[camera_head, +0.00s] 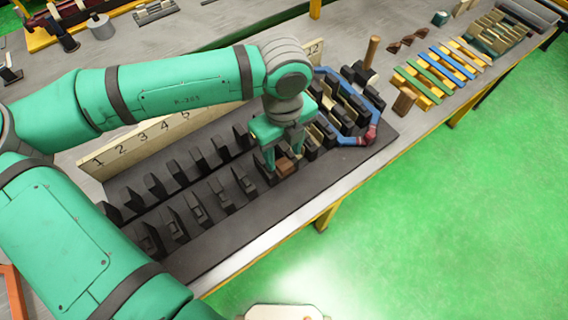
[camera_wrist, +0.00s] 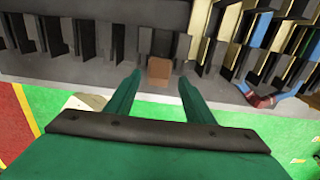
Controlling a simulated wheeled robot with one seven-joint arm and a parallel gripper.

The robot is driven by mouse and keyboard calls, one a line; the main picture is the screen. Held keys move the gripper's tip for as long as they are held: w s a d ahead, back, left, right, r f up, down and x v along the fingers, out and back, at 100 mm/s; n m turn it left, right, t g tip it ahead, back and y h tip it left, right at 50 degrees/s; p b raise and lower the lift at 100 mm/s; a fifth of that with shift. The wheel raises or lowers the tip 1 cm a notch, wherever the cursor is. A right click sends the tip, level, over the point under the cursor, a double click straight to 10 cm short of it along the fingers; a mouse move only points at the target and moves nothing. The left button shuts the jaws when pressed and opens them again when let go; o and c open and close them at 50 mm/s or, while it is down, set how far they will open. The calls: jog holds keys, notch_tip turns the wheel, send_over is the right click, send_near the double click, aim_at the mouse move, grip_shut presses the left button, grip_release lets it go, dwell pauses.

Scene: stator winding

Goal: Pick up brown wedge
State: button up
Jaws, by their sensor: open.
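The brown wedge (camera_head: 285,166) is a small block among the dark slots of the black stator fixture (camera_head: 232,225), near the middle of its front row. It also shows in the wrist view (camera_wrist: 159,68), just beyond and between the fingertips. My gripper (camera_head: 284,156) is over the wedge, with its fingers pointing down and apart. In the wrist view my gripper (camera_wrist: 159,75) is open, with one green finger on each side of the wedge. I cannot tell whether a finger touches it. The lower part of the wedge is hidden in the fixture.
Dark upright teeth stand close around the wedge. A blue and red cable (camera_head: 376,110) loops at the fixture's right end. A wooden peg (camera_head: 371,52) stands behind it. Coloured strips (camera_head: 447,68) lie at the right. A numbered board (camera_head: 130,150) runs behind the fixture. The front table edge is clear.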

aim_at(283, 163)
jog(key=shift+f, duration=1.55)
jog(key=c, duration=1.1)
jog(key=shift+c, duration=0.2)
jog(key=shift+r, duration=0.1)
